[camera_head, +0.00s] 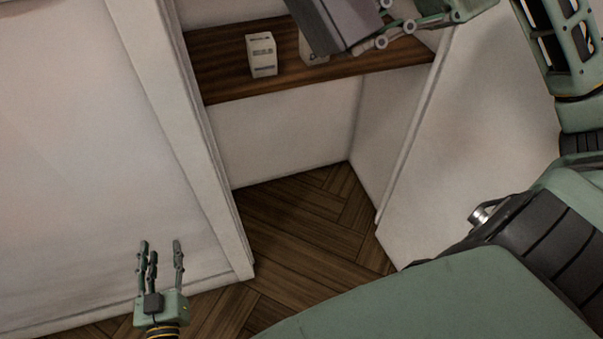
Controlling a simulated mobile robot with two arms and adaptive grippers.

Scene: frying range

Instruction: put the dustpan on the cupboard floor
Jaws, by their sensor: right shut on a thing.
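The dustpan (338,22) is a dark grey, flat-sided thing at the top of the head view, partly cut off by the frame edge. My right gripper (388,30) is shut on it at its right side and holds it up in front of the shelf. The cupboard floor (305,205) is dark herringbone wood, low between the white cupboard walls, and its visible part is bare. My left gripper (161,249) is open and empty at the lower left, in front of the white panel left of the opening.
A brown wooden shelf (222,68) crosses the cupboard above its floor. A white box (262,55) stands on it, and a second pale box (312,50) is partly hidden by the dustpan. White side panels border the opening. My own green arm and body cover the lower right.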

